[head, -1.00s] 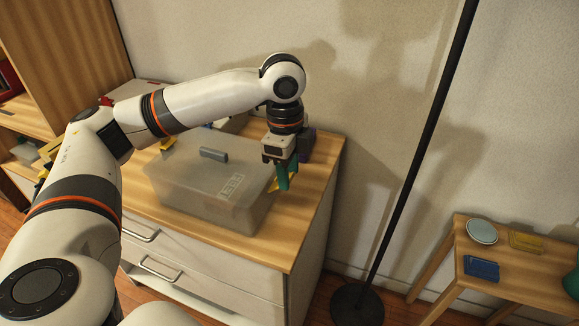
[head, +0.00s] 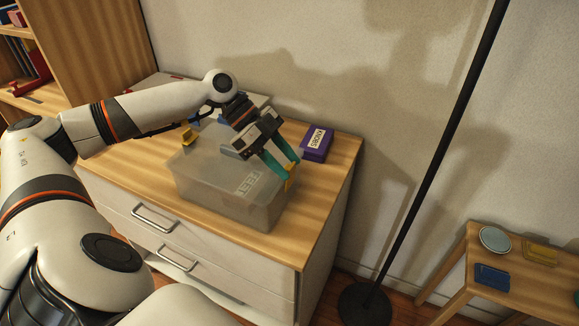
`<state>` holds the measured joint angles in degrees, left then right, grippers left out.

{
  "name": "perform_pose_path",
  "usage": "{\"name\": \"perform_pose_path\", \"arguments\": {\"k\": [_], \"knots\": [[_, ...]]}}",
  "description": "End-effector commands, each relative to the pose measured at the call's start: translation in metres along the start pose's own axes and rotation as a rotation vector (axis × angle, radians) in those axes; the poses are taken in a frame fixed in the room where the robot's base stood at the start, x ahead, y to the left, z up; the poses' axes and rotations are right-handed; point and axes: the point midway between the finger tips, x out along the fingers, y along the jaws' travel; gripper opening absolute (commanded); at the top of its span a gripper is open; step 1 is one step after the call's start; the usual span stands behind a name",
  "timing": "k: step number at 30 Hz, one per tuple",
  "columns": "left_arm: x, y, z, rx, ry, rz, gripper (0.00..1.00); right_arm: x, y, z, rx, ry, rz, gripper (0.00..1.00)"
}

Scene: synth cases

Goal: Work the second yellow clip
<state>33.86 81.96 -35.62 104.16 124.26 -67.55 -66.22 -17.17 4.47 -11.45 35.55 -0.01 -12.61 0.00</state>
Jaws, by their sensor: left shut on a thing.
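A translucent grey box (head: 215,190) with a pale lettered label stands on the wooden top of a drawer cabinet. One yellow clip (head: 188,136) shows at its left end, sticking up. The second yellow clip (head: 290,179) is at its right end. My left gripper (head: 291,168) reaches over the lid from behind, tilted, with its teal fingers pointing down to the right. The fingers are shut on the second clip, which is partly hidden by them. The gripper body hides much of the lid and its handle. My right gripper is not in view.
A purple box (head: 316,145) with a white label stands just behind and right of the gripper on the cabinet top (head: 325,190). A black lamp pole (head: 437,165) rises right of the cabinet. A small wooden table (head: 520,285) holds a plate (head: 495,239) and blue and yellow items.

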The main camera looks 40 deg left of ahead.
Motion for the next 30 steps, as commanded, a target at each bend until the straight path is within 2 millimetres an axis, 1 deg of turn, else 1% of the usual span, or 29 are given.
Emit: {"name": "perform_pose_path", "arguments": {"k": [1,6,12,23,24,25,26,30], "knots": [[0.002,0.000,-0.005,-0.002,-0.022,0.002,0.17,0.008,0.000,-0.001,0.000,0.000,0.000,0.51],[-0.002,0.000,-0.007,0.000,-0.080,0.001,0.17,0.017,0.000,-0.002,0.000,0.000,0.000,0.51],[-0.003,0.000,-0.007,0.002,-0.109,0.000,0.17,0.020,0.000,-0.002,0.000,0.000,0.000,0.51],[-0.004,0.000,-0.006,0.000,-0.113,-0.002,0.17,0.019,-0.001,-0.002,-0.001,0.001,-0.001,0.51],[-0.004,0.000,-0.006,0.000,-0.113,-0.002,0.41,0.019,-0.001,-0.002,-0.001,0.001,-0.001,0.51],[-0.004,0.000,-0.006,0.000,-0.113,-0.002,0.46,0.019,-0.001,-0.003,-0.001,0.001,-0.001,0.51],[-0.004,0.000,-0.006,0.000,-0.113,-0.002,0.51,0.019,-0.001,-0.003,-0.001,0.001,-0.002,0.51],[-0.004,0.000,-0.006,0.000,-0.113,-0.002,0.51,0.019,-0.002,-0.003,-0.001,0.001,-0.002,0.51]]}}
